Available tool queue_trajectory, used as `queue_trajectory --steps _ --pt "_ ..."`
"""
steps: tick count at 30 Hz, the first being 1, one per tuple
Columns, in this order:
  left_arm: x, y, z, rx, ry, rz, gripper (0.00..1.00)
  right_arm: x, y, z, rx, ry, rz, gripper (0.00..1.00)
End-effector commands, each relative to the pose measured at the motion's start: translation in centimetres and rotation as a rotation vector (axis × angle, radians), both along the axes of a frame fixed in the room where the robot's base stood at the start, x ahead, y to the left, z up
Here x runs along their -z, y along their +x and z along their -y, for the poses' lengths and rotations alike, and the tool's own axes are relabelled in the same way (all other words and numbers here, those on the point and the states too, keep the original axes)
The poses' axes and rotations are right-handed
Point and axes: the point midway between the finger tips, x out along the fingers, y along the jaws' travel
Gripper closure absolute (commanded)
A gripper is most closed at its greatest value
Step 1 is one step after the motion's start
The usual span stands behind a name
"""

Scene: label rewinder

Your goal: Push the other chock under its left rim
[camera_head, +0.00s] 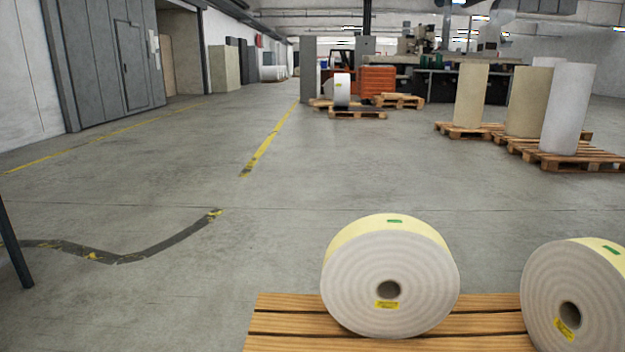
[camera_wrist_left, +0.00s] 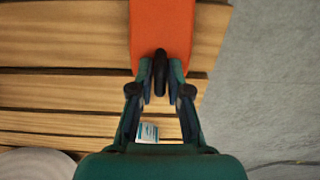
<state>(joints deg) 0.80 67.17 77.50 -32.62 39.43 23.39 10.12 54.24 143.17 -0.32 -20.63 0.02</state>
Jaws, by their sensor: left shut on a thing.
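In the left wrist view my left gripper (camera_wrist_left: 160,75) is shut on a dark upright grip (camera_wrist_left: 160,62) at the near end of an orange chock (camera_wrist_left: 163,25). The chock is over wooden slats (camera_wrist_left: 60,50); whether it touches them I cannot tell. A pale rounded shape, probably a roll (camera_wrist_left: 35,165), shows at the lower left corner, apart from the chock. In the head view a large label roll (camera_head: 365,285) stands on edge on a wooden pallet (camera_head: 285,318), and a second roll (camera_head: 550,300) stands to its right. No chock or gripper shows in the head view.
A white and blue label (camera_wrist_left: 147,132) shows between the fingers in the wrist view. Bare grey floor (camera_wrist_left: 270,80) lies right of the slats. In the head view, open floor (camera_head: 190,270) lies left of the pallet; pallets with tall rolls (camera_head: 568,108) stand far right.

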Motion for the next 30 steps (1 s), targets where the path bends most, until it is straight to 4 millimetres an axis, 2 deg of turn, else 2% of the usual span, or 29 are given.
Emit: queue_trajectory --steps 1,8,30 --pt "0.8 -0.7 -0.1 0.001 0.002 -0.021 1.0 0.1 0.0 0.0 0.0 0.0 0.0 0.6" --pt "0.5 -0.7 -0.1 0.0 0.002 -0.02 1.0 -0.1 0.0 0.0 0.0 0.0 0.0 0.6" --pt "-4.4 -0.2 0.0 0.0 0.0 -0.006 1.0 -2.6 0.0 0.0 0.0 0.0 0.0 0.6"
